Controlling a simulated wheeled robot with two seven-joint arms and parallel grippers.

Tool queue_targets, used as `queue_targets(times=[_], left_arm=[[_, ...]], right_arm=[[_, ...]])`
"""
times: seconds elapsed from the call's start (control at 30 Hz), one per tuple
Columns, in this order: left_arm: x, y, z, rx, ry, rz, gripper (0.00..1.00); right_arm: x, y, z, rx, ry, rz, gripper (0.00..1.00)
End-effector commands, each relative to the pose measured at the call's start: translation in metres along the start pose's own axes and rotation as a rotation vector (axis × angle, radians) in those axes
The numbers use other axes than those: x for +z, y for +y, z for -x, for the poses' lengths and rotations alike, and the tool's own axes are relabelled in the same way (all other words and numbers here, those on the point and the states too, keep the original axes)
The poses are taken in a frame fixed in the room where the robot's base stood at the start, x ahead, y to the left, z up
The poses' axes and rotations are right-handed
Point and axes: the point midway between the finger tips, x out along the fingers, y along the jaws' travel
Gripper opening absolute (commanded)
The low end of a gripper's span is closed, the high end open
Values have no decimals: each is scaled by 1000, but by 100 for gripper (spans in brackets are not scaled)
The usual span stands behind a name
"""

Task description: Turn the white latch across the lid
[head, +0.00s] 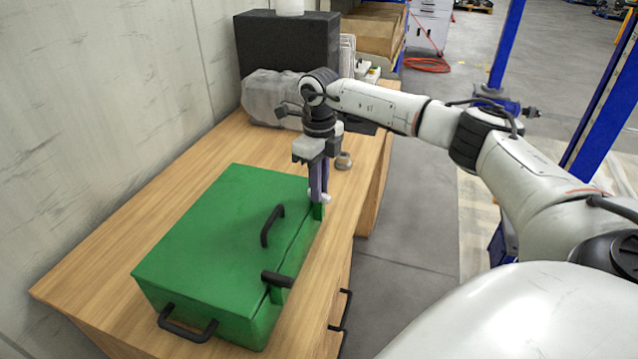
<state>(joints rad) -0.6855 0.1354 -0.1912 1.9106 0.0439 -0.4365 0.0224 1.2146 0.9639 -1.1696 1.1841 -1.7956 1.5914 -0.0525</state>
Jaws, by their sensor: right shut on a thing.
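A green box (215,225) with a closed lid sits on the wooden workbench. A small white latch (325,197) is at the far right corner of its front edge, beside a green tab. My right gripper (318,196) reaches down over that corner, its fingers shut on the white latch and partly hiding it. How far the latch is turned is hard to tell. A black handle (270,226) is on the lid, and a black latch (277,279) is at the near end of the same edge. My left gripper is not in view.
A black side handle (187,326) sticks out of the box's near end. Behind the box are a grey wrapped bundle (268,95), a black case (290,40) and a small round metal part (343,160). The bench (100,255) is bare left of the box.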

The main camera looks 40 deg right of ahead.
Motion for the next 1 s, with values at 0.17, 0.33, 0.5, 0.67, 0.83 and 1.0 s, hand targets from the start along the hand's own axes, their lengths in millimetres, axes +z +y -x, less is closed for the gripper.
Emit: queue_targets(times=[0.17, 0.33, 0.5, 0.67, 0.83, 1.0], left_arm=[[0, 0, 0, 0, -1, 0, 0], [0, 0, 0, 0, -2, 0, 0], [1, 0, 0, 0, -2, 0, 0], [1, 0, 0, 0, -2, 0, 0], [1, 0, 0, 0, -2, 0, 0], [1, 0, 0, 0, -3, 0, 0]], right_arm=[[1, 0, 1, 0, -3, 115, 0], [1, 0, 1, 0, -3, 191, 0], [1, 0, 1, -1, -4, 233, 0], [1, 0, 1, -1, -4, 248, 0], [1, 0, 1, -1, -4, 250, 0], [1, 0, 1, -1, -4, 249, 0]])
